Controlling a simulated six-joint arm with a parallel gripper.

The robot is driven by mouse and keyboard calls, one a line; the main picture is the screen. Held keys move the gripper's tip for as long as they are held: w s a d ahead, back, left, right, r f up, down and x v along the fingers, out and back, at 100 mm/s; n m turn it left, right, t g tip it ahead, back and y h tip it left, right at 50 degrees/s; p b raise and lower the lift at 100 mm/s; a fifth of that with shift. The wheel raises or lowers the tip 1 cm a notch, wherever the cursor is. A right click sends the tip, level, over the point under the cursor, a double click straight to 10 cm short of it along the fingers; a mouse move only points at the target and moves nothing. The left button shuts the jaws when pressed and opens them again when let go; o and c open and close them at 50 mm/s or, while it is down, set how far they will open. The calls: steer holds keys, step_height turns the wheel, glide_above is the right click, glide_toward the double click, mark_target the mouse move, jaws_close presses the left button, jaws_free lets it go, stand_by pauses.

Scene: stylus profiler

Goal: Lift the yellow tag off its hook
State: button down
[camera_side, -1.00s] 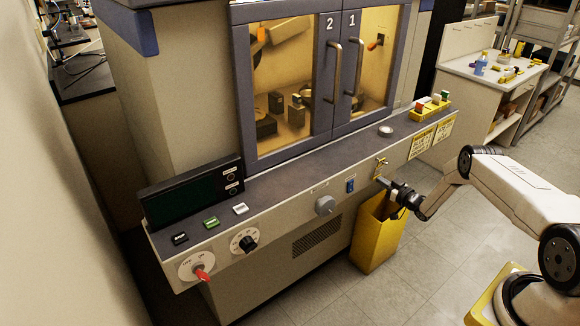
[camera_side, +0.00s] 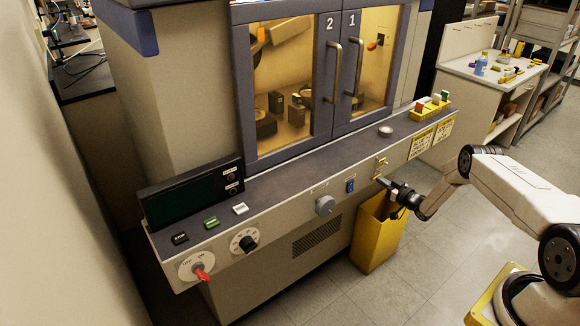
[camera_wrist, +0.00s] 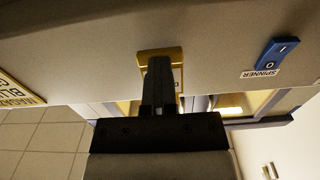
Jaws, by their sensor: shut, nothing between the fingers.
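The yellow tag is small and hard to tell from its brass-coloured hook (camera_side: 380,166) in the side view; both are on the front panel of the machine. In the wrist view a yellow piece (camera_wrist: 146,62), with a pale lettered patch partly showing, lies behind my fingers. My gripper (camera_side: 379,181) is shut and empty, its tips just below the hook. It also shows in the wrist view (camera_wrist: 160,64), where the fingers cover much of the yellow piece. I cannot tell whether they touch it.
A blue spinner switch (camera_side: 350,185) and a grey knob (camera_side: 325,205) are left of the hook. Yellow signs (camera_side: 421,143) hang to the right. An open yellow bin (camera_side: 375,243) stands under my gripper. The glass doors (camera_side: 283,85) are closed; floor is clear at right.

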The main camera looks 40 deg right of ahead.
steer(key=shift+r, duration=0.5)
steer(key=shift+s, duration=0.1)
stand_by(0.4)
steer(key=s, duration=0.7)
steer(key=shift+s, duration=0.35)
stand_by(0.9)
steer(key=c, duration=0.8)
jaws_free()
steer(key=shift+c, duration=0.2)
steer(key=shift+c, duration=0.4)
steer(key=shift+s, duration=0.15)
